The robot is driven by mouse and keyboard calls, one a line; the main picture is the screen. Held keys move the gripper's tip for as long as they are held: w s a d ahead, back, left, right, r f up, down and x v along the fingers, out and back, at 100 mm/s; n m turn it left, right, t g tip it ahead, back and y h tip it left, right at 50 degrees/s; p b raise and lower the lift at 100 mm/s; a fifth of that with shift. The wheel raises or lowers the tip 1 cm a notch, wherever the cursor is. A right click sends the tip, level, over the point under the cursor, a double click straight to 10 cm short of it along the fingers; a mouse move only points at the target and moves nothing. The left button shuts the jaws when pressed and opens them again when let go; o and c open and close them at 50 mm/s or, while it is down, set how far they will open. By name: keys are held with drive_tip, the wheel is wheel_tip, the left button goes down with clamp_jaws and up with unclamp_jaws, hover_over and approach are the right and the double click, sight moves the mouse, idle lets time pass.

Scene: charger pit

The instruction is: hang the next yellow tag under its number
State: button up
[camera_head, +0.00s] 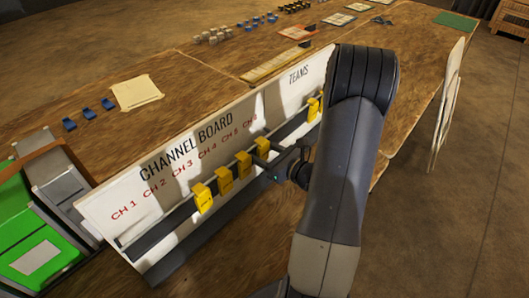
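The white channel board (100,212) leans on the table, with red numbers CH 1 to CH 6 in a slanting row and "TEAMS" at its right end. A dark rail (160,231) runs below the numbers. Several yellow tags hang on it: a left one (202,198), others to its right (224,180) (243,164) (262,148), and one farther right below TEAMS (314,107). The rail's left end is bare. My gripper (270,164) is at the rail, close to the tag right of the middle. Its fingers are small and dark; whether they touch that tag is unclear.
A green and grey case (40,225) stands at the board's left end. Behind the board lie blue clips (88,113), a cream paper (136,92) and small blocks (213,35). My arm hides part of the board's right end.

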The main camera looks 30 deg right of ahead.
drive_tip(key=shift+o, duration=0.9)
drive_tip(key=b+v, duration=0.1)
drive_tip(key=v, duration=1)
drive_tip(key=shift+w, duration=0.15)
drive_tip(key=p+x, duration=0.1)
drive_tip(key=x, duration=0.9)
drive_tip(key=shift+w+a, duration=0.15)
drive_tip(key=shift+w+r, duration=0.1)
drive_tip(key=shift+w, duration=0.1)
drive_tip(key=shift+s+r+p, duration=0.1)
drive_tip(key=shift+p, duration=0.25)
